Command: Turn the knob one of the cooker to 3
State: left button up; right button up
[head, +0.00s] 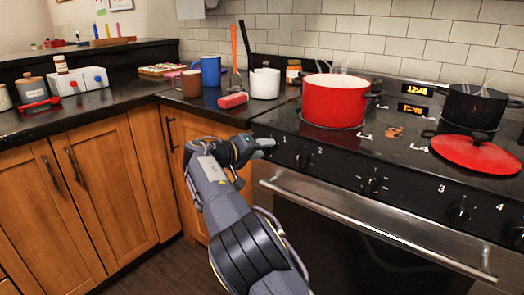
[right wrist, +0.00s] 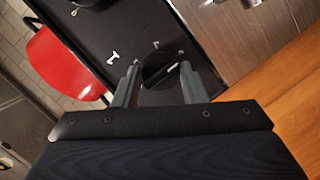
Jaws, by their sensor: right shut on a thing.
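Knob one is a round black dial (right wrist: 160,70) on the cooker's dark front panel, beside a white "1" mark in the right wrist view. My right gripper (right wrist: 157,84) has one finger on each side of this knob and is shut on it. In the head view my right gripper (head: 264,146) is at the left end of the cooker panel and largely hides the knob. The knob's exact setting is too small to read. My left gripper is not in view.
Further right on the panel are knob two (head: 302,160), a middle knob (head: 372,186) and knob three (head: 459,214). The oven handle (head: 370,222) sticks out below. A steaming red pot (head: 335,100), a black pot (head: 474,108) and a red lid (head: 475,153) are on the cooktop.

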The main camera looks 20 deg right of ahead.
jog(key=shift+f, duration=0.1)
jog(key=o, duration=1)
jog(key=shift+c, duration=0.2)
jog(key=p+v, duration=0.1)
jog(key=v, duration=0.6)
jog(key=shift+s+a+p, duration=0.15)
jog(key=shift+a+p, duration=0.2)
jog(key=shift+a, duration=0.1)
